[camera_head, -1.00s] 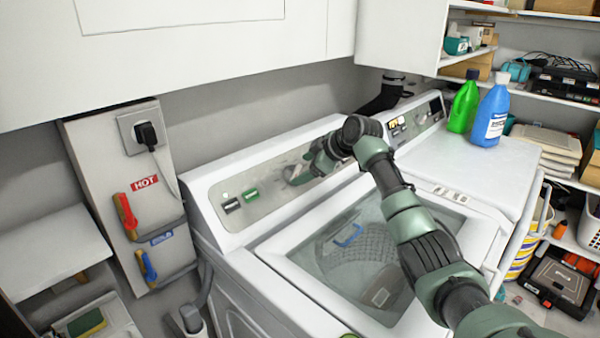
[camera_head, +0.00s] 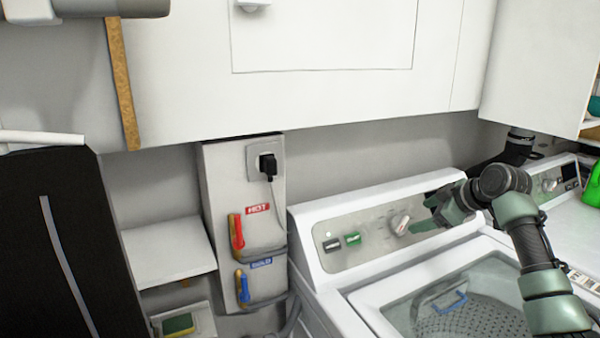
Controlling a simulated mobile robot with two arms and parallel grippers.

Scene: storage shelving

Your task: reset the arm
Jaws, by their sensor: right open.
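My right arm (camera_head: 535,250) comes in from the lower right and bends at the wrist. My right gripper (camera_head: 425,215) points left in front of the washer's control panel (camera_head: 375,245), close to the round knob (camera_head: 399,224). It is open and holds nothing that I can see. Whether a finger touches the knob or panel, I cannot tell. My left gripper is not in view.
The washer (camera_head: 365,315) has a glass lid. Left of it stand a valve panel with a red lever (camera_head: 236,232) and a blue lever (camera_head: 243,287), and a white shelf (camera_head: 165,252). A wall cabinet (camera_head: 320,90) hangs above. A green bottle (camera_head: 592,186) is at the right edge.

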